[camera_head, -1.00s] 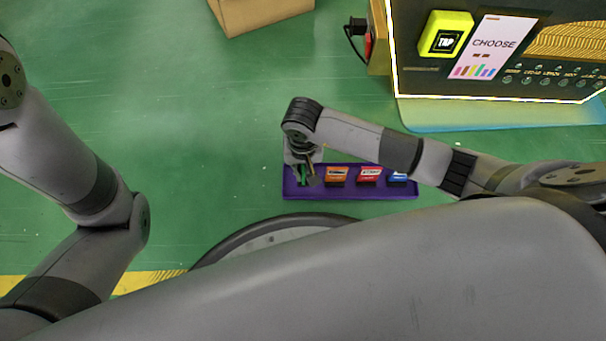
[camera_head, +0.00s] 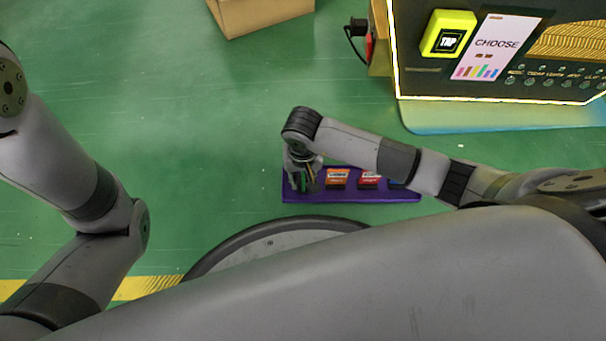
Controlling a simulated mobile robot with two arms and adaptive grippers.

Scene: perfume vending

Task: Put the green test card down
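The purple tray (camera_head: 345,196) lies on the green floor in the head view, below the machine. My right gripper (camera_head: 303,184) is over the tray's left end, pointing down. A small green patch, the green test card (camera_head: 304,178), shows between its fingers. The fingers and wrist cover most of the card, so I cannot tell whether they grip it or stand apart from it. An orange card (camera_head: 337,175) and a red card (camera_head: 369,177) are in the tray to the right. My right forearm hides most of a blue card (camera_head: 397,184). My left gripper is out of view.
The machine, with a yellow TAP reader (camera_head: 447,35) and a CHOOSE panel (camera_head: 494,45), stands at the upper right. A cardboard box (camera_head: 262,12) is at the top. The floor left of the tray is clear.

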